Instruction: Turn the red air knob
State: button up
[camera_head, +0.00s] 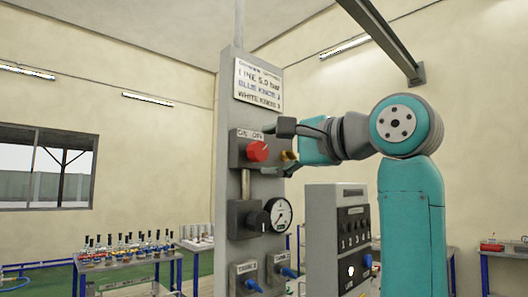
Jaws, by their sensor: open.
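The red knob (257,151) sits on a grey box on the upright panel, under an ON/OFF label (250,134). My gripper (278,149) is open and comes in from the right at the height of the knob. One dark finger is above and one below, at the right side of the box. The fingers look to the right of the knob; I cannot tell whether they touch the box. A brass-coloured fitting (290,156) shows between the fingers.
The grey panel (228,200) carries a sign (258,84), a pressure gauge (280,215), a black knob (258,221) and two blue-handled valves below. A grey control box (320,240) stands at lower right, below my arm. Bottles (125,248) stand on a table at left.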

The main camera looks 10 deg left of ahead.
jog(key=v, duration=0.9)
